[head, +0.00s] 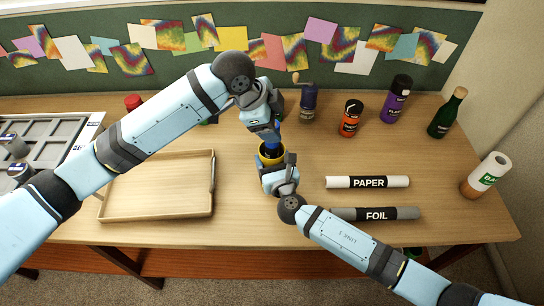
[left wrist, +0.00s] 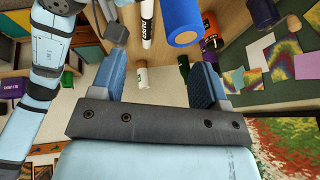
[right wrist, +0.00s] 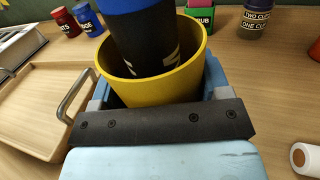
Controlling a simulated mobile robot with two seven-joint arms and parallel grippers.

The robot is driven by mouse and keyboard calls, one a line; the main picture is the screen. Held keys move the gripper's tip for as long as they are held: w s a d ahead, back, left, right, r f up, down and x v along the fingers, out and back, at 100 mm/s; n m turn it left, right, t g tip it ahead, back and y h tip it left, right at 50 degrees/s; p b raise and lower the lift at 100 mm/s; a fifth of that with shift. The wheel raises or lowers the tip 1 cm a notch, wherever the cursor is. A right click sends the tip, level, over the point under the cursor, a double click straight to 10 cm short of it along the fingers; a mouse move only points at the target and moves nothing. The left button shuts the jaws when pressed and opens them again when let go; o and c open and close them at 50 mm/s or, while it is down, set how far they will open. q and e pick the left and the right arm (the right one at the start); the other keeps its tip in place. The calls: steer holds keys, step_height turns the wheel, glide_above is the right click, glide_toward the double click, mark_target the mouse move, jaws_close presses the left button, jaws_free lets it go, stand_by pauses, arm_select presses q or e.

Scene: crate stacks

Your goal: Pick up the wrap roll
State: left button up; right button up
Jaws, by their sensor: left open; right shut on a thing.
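A dark cylinder with a blue end (right wrist: 150,40) stands tilted inside a yellow cup (right wrist: 150,91); pale gold marks show on it, but I cannot read them. Its blue end also shows in the head view (head: 271,147) and the left wrist view (left wrist: 183,38). My right gripper (head: 275,163) is shut on the cup. My left gripper (head: 268,130) is open, just above the blue end, apparently not touching it. A white roll marked PAPER (head: 340,182) and a grey roll marked FOIL (head: 402,213) lie at the right of the cup.
A wooden tray (head: 157,217) with a metal handle is at the left. An upright roll (head: 494,166) is at the right edge.

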arm_select(q)
steer(key=w+r+m+y, duration=0.1)
steer(key=m, duration=0.1)
steer(key=w+r+m+g+y, duration=0.1)
steer(key=m, duration=0.1)
steer(key=w+r+m+g+y, duration=0.1)
steer(key=r+m+y, duration=0.1)
steer(key=shift+w+a, duration=0.15)
steer(key=shift+a, duration=0.05)
steer(key=shift+w+a+r+m+y, duration=0.3)
steer(key=shift+m+y, duration=0.2)
steer(key=shift+m, duration=0.2)
step_height(320, 180, down, 6)
steer(key=shift+d+f, duration=0.1)
steer(key=shift+f, duration=0.05)
glide_above(272, 157)
steer(key=w, duration=0.2)
steer(key=shift+f, duration=2.65)
jaws_close()
